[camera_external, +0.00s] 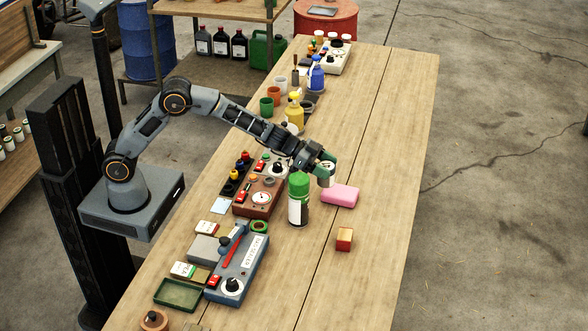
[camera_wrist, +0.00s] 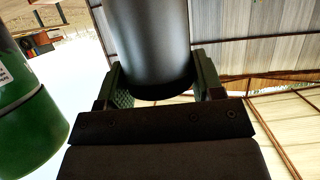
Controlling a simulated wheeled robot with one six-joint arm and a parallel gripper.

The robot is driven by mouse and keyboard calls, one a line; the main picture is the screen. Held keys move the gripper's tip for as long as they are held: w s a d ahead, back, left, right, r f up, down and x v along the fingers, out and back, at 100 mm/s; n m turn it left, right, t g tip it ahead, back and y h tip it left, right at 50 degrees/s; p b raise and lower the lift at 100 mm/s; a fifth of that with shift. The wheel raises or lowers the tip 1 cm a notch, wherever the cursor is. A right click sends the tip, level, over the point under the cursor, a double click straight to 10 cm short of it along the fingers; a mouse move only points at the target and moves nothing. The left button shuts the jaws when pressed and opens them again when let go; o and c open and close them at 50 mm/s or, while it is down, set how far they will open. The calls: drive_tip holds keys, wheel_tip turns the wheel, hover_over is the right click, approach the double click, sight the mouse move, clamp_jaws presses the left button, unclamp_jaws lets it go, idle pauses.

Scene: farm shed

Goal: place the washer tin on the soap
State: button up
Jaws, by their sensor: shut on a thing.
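The soap (camera_external: 340,196) is a pink block lying on the bench. The tin is at the soap's upper left in the external view; I cannot tell whether it touches the soap or the bench. The soap is not seen in the wrist view.
A green-capped can (camera_external: 299,200) stands just left of the soap, close to my gripper; its green part (camera_wrist: 30,125) fills the wrist view's left. A red and tan block (camera_external: 344,239) lies nearer. Control boxes (camera_external: 238,270) crowd the left; the bench's right side is clear.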

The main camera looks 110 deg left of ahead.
sight(330, 178)
drive_tip(key=shift+w+a+f, duration=0.15)
drive_tip(key=shift+w+f, duration=0.45)
drive_tip(key=shift+f, duration=0.1)
drive_tip(key=shift+f+b, duration=0.5)
drive_tip(key=shift+f, duration=1.05)
drive_tip(key=shift+f, duration=0.2)
drive_tip(key=o, duration=1.1)
drive_tip(key=shift+c, duration=0.2)
